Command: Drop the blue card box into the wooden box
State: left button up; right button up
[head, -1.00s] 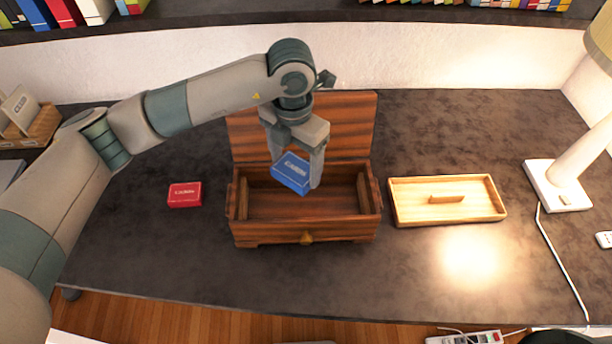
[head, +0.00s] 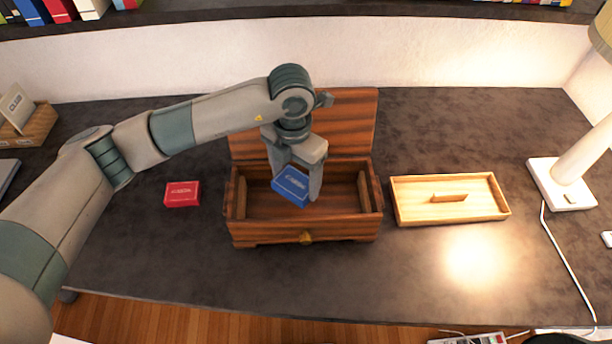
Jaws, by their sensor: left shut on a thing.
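The blue card box (head: 291,186) is held tilted between the fingers of my left gripper (head: 294,182) in the head view. My left gripper is shut on it and points down over the wooden box. The wooden box (head: 306,228) is dark striped wood and stands in the middle of the desk with its lid (head: 345,122) raised at the back. The card box is at or just above the level of the box's opening; I cannot tell how deep it is. My right gripper is not in view.
A red card box (head: 182,194) lies on the desk left of the wooden box. A light wooden tray (head: 405,217) lies to the right. A lamp (head: 560,186) with a cord stands at the far right. A card holder (head: 36,127) is at the far left.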

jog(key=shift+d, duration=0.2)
pick_arm(q)
jog(key=o, duration=1.2)
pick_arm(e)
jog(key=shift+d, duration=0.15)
pick_arm(q)
jog(key=shift+r, duration=0.15)
jog(key=shift+r+b, duration=0.3)
jog(key=shift+r, duration=0.25)
notch_tip(320, 180, up, 16)
jog(key=b, duration=0.4)
jog(key=shift+b, duration=0.35)
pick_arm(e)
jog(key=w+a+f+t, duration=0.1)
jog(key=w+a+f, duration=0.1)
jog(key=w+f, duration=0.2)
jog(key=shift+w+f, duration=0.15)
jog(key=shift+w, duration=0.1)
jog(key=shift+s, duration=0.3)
